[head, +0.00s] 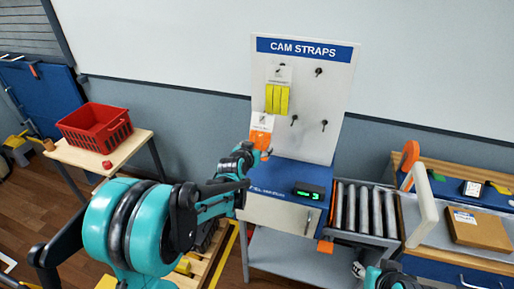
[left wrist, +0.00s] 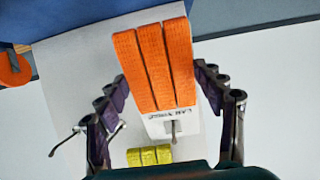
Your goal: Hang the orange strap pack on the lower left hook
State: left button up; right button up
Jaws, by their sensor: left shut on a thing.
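The orange strap pack (head: 259,138) has a white header card (head: 262,122) and is in front of the board's lower left. My left gripper (head: 257,150) is shut on it and partly covers it. In the left wrist view, the orange pack (left wrist: 155,65) is between the fingers of the left gripper (left wrist: 166,90), upside down. A metal hook (left wrist: 175,134) shows at the card's slot; I cannot tell whether it passes through. The lower left hook is hidden behind the card in the head view.
The white board (head: 306,105) holds a yellow strap pack (head: 277,99) at upper left. Bare hooks show at upper right (head: 318,72), lower middle (head: 294,120) and lower right (head: 323,125). A blue-topped cabinet with a display (head: 309,190) stands below. A roller conveyor (head: 364,209) is to the right.

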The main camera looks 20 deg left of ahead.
pick_arm(q)
jog(key=o, duration=1.2)
jog(key=shift+o, duration=0.2)
jog(key=v, duration=1.2)
jog(key=s+d+f+g+b, duration=0.1)
jog(key=s+f+g+b, duration=0.2)
jog(key=s+f+b, duration=0.3)
jog(key=s+d+f+g+b, duration=0.2)
jog(key=s+f+b, duration=0.4)
jog(key=s+f, duration=0.7)
jog(key=s+g, duration=0.1)
jog(key=s, duration=0.4)
jog(key=shift+s+d, duration=0.15)
jog(key=shift+s, duration=0.2)
